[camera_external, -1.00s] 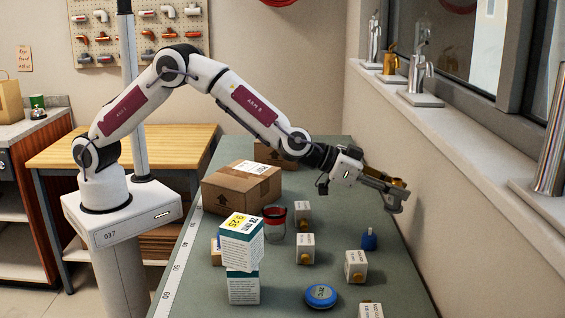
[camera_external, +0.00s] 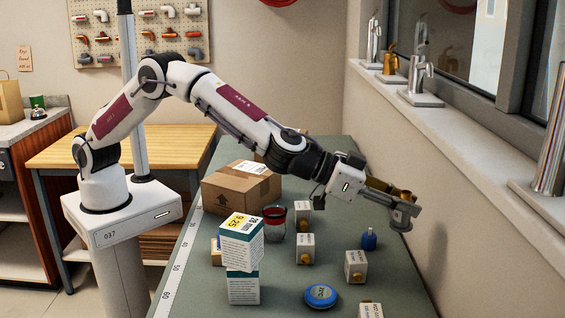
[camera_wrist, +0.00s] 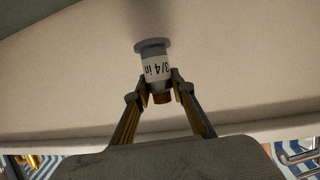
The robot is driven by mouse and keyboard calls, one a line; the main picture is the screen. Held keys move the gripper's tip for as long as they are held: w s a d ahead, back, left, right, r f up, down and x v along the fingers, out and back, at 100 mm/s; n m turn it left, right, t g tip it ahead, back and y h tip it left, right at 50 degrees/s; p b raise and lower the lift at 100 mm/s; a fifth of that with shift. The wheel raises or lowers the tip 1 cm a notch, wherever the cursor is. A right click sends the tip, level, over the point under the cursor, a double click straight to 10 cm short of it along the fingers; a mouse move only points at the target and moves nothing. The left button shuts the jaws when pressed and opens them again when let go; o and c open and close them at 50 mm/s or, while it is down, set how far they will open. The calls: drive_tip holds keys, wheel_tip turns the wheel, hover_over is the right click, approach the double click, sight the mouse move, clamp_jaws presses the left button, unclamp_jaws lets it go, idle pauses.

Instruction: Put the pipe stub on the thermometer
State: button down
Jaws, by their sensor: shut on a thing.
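My gripper (camera_external: 402,199) is shut on the pipe stub (camera_external: 403,213), held in the air over the right side of the bench. In the wrist view the stub (camera_wrist: 155,66) is a short cylinder with a grey flanged end, a white "3/4 in" label and a copper-coloured end between my fingertips (camera_wrist: 161,92). A round blue disc with a pale-rimmed face (camera_external: 320,296), which looks like the thermometer, lies flat near the front of the bench. It is below and left of my gripper and apart from it. Its top is bare. The wrist view does not show it.
Several white blocks with brass knobs (camera_external: 355,266) and a small blue item (camera_external: 369,239) stand around the disc. The wall and window ledge (camera_external: 440,120) bound the right.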

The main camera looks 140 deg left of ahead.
drive_tip(key=w+d+r, duration=0.2)
drive_tip(key=w+d, duration=0.1)
drive_tip(key=d, duration=0.6)
drive_tip(key=n+g+y, duration=0.5)
drive_tip(key=n+g, duration=0.2)
hover_over(321, 292)
wheel_tip(321, 292, down, 4)
drive_tip(key=shift+r, duration=0.15)
wheel_tip(321, 292, down, 6)
idle(0.5)
drive_tip(key=shift+f, duration=2)
